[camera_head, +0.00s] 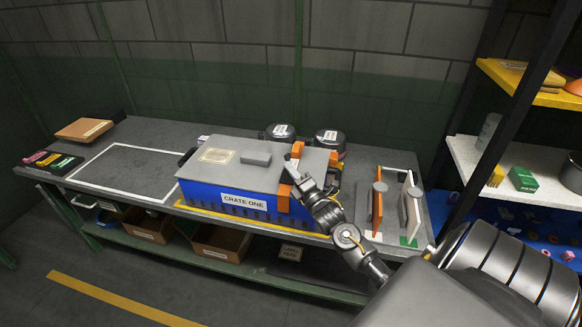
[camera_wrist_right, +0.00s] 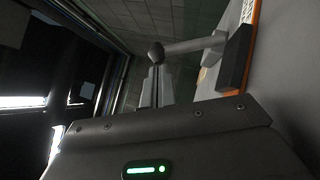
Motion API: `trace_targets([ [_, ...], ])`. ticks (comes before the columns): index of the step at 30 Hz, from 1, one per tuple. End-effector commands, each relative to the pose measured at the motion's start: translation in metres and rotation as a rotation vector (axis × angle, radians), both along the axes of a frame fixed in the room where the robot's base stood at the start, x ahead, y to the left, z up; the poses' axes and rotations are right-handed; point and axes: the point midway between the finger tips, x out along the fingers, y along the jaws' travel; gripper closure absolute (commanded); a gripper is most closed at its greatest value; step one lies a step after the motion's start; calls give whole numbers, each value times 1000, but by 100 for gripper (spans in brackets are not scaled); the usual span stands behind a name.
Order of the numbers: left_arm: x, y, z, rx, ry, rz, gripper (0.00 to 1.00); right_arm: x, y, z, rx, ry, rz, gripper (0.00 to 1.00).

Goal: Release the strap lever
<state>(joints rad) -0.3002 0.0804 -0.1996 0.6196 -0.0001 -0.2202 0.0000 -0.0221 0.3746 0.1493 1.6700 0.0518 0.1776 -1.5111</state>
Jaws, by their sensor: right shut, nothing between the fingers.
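A blue crate labelled CRATE ONE (camera_head: 226,198) stands on the bench under a grey lid (camera_head: 222,173). An orange strap (camera_head: 284,197) runs over the lid and down the front at its right end. My right gripper (camera_head: 296,175) is at the strap on the crate's upper right front edge. In the right wrist view a grey lever (camera_wrist_right: 193,46) with a dark round knob stands out from a block by the orange strap. My shut right fingers (camera_wrist_right: 156,85) are close to the knob; contact cannot be told. My left gripper is out of view.
Two dark round pots (camera_head: 329,140) stand behind the crate. A rack with upright orange and white panels (camera_head: 411,208) is to its right. A white outlined area (camera_head: 130,172) on the bench is clear. A shelf unit (camera_head: 522,172) stands at the right.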

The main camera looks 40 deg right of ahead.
Motion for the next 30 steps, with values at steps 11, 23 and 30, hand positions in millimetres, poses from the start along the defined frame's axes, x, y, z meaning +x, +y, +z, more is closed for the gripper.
trace_targets([
  [11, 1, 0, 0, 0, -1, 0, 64, 1, -1, 1, 0, -1, 1, 100],
  [23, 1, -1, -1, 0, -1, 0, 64, 10, -13, 12, 1, 0, 0, 100],
  [30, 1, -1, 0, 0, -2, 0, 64, 7, -6, 9, 1, 1, 2, 100],
])
